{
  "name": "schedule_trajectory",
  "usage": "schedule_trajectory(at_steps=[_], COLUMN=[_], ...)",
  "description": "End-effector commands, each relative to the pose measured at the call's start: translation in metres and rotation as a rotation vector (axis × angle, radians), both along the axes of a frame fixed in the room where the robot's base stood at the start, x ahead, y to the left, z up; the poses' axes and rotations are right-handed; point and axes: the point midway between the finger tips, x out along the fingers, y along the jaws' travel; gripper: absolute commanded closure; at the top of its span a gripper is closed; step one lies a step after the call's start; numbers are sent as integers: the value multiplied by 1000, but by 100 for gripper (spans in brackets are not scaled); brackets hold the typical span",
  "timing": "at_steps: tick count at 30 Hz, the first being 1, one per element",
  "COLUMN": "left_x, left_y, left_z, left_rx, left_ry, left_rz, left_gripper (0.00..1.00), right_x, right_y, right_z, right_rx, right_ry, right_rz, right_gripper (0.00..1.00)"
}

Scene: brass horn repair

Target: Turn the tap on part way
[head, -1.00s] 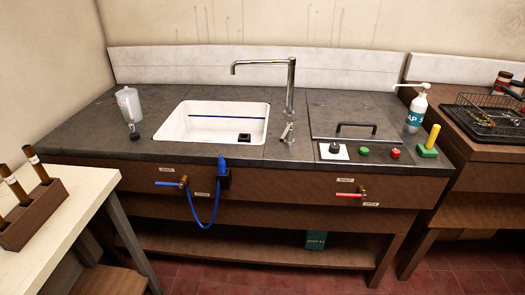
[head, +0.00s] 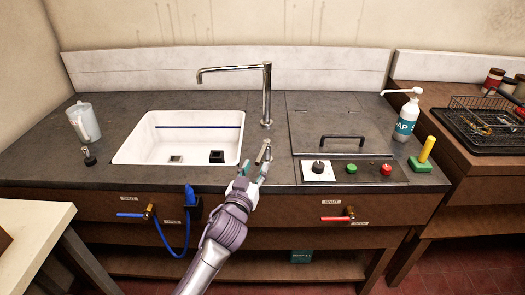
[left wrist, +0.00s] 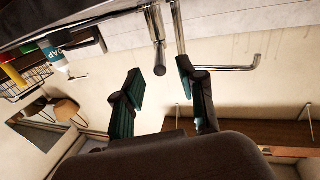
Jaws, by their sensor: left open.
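The tap (head: 267,92) is a tall chrome pipe with a spout bent left over the white sink (head: 190,153). No water shows at the spout. Its short metal lever (head: 262,152) stands on the counter in front of the pipe. My left gripper (head: 254,169) is open and empty at the lever, its fingertips close to it from the front. In the left wrist view the lever (left wrist: 158,45) points into the gap ahead of the open fingers (left wrist: 160,85). I cannot tell whether a finger touches it. My right gripper is out of view.
A panel with a black knob (head: 318,167), a green button (head: 352,169) and a red button (head: 387,169) lies right of the lever. A soap bottle (head: 405,118) stands farther right. A clear jug (head: 84,121) stands left of the sink. Blue and red valve handles front the counter.

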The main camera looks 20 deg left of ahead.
Motion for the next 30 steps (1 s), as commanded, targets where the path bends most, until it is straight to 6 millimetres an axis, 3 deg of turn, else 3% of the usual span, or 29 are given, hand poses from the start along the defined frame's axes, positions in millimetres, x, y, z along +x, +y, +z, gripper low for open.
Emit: schedule_trajectory(at_steps=[6, 12, 25, 30], left_x=[47, 73, 81, 81], left_y=[1, 1, 1, 1], left_z=[1, 0, -1, -1], left_rx=[1, 0, 0, 0], left_ry=[0, 0, 1, 1], left_rz=[1, 1, 0, 0], left_gripper=[60, 60, 60, 88], right_x=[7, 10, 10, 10], right_y=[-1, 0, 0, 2], right_z=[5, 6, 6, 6], right_rx=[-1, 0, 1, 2], right_ry=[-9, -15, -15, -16], right_rz=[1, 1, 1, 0], right_gripper=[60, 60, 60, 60])
